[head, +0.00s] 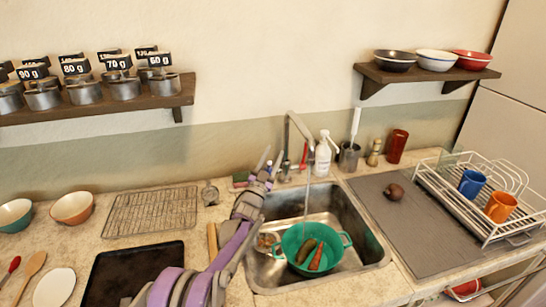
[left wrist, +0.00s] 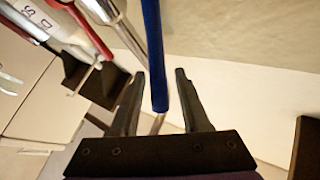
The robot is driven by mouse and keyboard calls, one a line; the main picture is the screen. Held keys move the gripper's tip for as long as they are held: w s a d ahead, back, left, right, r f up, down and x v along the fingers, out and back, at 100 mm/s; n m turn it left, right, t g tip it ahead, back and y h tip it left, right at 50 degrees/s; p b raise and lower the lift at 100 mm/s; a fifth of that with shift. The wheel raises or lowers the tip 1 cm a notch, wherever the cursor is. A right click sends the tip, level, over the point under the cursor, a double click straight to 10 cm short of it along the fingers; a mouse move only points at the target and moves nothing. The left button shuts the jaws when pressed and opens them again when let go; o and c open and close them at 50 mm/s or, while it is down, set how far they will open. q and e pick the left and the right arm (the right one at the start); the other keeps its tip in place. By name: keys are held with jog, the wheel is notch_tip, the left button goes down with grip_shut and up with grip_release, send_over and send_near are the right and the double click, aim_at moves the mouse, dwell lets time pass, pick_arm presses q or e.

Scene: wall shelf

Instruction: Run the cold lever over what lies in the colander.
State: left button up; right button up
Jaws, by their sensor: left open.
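The green colander (head: 290,243) sits in the steel sink (head: 362,249) under the tap (head: 288,135). A carrot (head: 317,258) and a dark green vegetable (head: 306,249) lie in it. A thin stream of water seems to fall from the spout into the colander. My left gripper (head: 269,163) is open behind the sink, left of the tap. In the left wrist view, the blue lever (left wrist: 153,45) stands between the open fingers (left wrist: 160,90), with no clear sign of contact. A red lever (left wrist: 82,28) shows left of it. My right gripper is out of view.
A white bottle (head: 323,154) and a utensil holder (head: 348,158) stand right of the tap. A dish rack (head: 455,205) with mugs is at the right. My left arm crosses the counter beside a black tray (head: 110,270).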

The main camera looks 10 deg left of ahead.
pick_arm(q)
notch_tip(320, 180, up, 10)
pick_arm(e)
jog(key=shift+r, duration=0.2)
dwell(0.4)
